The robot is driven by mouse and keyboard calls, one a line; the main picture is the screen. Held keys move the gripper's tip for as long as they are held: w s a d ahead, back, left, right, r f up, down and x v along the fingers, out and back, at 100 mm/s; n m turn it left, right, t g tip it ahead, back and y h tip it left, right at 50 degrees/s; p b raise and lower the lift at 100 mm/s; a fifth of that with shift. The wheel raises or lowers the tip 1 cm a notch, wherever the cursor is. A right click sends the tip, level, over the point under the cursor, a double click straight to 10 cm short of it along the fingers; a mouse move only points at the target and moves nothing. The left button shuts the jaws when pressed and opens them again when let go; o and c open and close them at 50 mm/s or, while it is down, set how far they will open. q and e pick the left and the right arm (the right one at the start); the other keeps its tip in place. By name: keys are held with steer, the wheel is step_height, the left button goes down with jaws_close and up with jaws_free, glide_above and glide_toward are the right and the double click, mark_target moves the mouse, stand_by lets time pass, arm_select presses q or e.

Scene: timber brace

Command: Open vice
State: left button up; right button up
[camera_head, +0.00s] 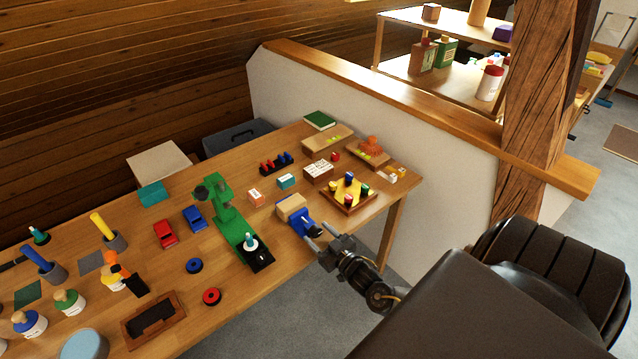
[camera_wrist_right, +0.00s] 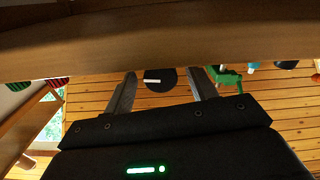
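The blue vice (camera_head: 301,226) stands at the front edge of the wooden workbench, with a light wooden block (camera_head: 291,207) at its jaws. Whether the jaws grip the block is too small to tell. My right gripper (camera_head: 321,246) is just in front of the vice, past the bench edge. In the right wrist view its two fingers are apart (camera_wrist_right: 162,88). Between them, farther off, shows a dark round part with a pale bar (camera_wrist_right: 153,79), possibly the vice's handle end. I cannot see contact with it. My left gripper is out of view.
A green press (camera_head: 226,214) stands left of the vice. A yellow board with several coloured pegs (camera_head: 349,190) lies to its right. Red and blue toy cars (camera_head: 165,233) and two rings lie farther left. A low wall (camera_head: 430,150) stands behind the bench's right end.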

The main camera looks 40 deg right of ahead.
steer(key=c, duration=0.9)
steer(key=shift+a, duration=0.1)
steer(key=shift+n, duration=0.4)
steer(key=shift+n+p, duration=0.55)
steer(key=shift+n, duration=1.75)
steer(key=o, duration=1)
steer(key=shift+s, duration=0.1)
